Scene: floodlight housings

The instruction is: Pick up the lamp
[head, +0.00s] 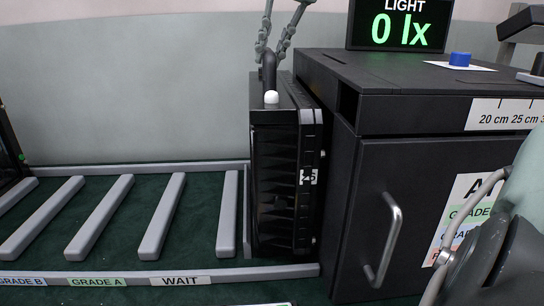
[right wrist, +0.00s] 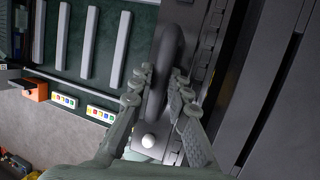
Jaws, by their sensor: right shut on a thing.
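The lamp (head: 273,190) is a black ribbed floodlight housing. It stands upright between the slatted rack and the black cabinet in the head view. A dark curved handle (head: 269,70) rises from its top, with a white knob beside it. My right gripper (head: 273,47) reaches down from above and is shut on the handle. In the right wrist view its fingers (right wrist: 162,74) lie on both sides of the handle, with the lamp (right wrist: 200,50) below. The fingers partly hide the handle. My left gripper is not in view.
The black cabinet (head: 350,200) stands close at the lamp's right, with a protruding door handle (head: 390,240). On top are a "0 lx" display (head: 400,25) and a blue button (head: 460,59). The slatted rack (head: 105,215) at left has empty slots. Its front rail carries labels.

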